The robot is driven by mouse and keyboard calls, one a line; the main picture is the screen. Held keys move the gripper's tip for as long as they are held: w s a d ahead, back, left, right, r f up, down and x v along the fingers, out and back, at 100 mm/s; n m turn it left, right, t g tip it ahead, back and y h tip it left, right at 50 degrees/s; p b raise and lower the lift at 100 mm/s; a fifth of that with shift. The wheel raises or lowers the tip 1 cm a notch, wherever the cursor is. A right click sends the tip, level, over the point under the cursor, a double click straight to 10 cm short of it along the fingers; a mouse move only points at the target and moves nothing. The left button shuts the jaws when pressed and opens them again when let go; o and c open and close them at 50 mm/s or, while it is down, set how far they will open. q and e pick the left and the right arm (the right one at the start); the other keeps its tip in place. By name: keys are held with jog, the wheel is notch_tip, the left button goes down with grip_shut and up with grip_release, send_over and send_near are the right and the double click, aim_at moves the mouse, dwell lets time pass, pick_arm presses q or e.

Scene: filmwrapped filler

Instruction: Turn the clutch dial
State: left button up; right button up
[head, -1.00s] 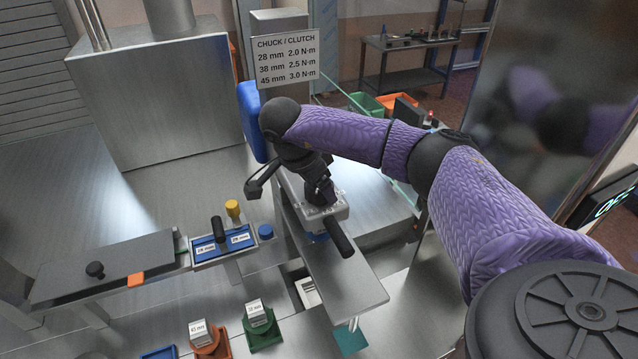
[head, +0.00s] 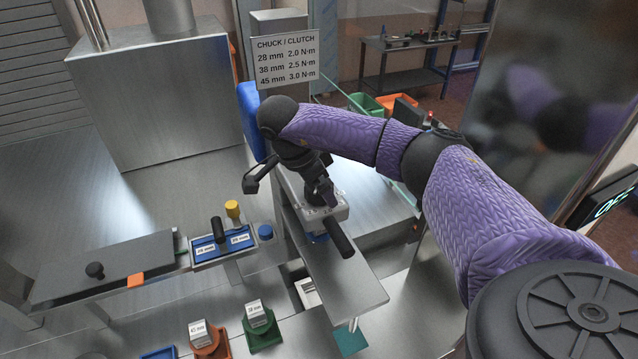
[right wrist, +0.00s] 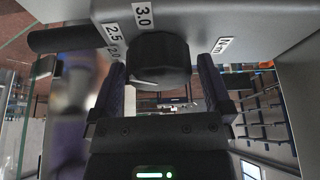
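The clutch dial (right wrist: 158,58) is a black faceted knob on a grey housing (right wrist: 240,22), with a light mark near its lower edge. Labels 2.0, 2.5 and 3.0 (right wrist: 143,15) sit around it, and an N·m label (right wrist: 222,45) is to the right. My right gripper (right wrist: 163,72) is open, its fingers on either side of the dial with visible gaps. In the head view my right gripper (head: 326,192) is at the grey machine head (head: 340,209), where it and my arm hide the dial. My left gripper is not in view.
A sign (head: 287,58) lists 28 mm 2.0, 38 mm 2.5 and 45 mm 3.0 N·m. A black handle (head: 340,238) sticks out of the machine head. A blue tray (head: 222,248) labelled 28 mm is to the left. Orange (head: 204,340) and green (head: 258,325) holders stand in front.

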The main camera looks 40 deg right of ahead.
jog(key=v, duration=1)
